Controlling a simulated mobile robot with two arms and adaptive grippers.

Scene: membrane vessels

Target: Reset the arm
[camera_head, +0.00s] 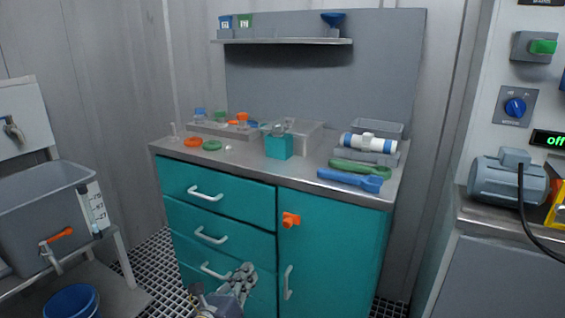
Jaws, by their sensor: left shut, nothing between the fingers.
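My left gripper (240,279) shows at the bottom of the head view, in front of the teal cabinet (338,232). It is shut and holds nothing. It is apart from the things on the worktop, well below the counter edge. My right gripper is not in view.
The cabinet's steel worktop (240,162) holds a teal box (279,146), a white-and-blue cylinder (368,143), a blue wrench-like tool (350,180) and a green one (360,168). A grey tank (45,205) stands left, a blue bucket (70,301) below it. A motor (508,183) sits right.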

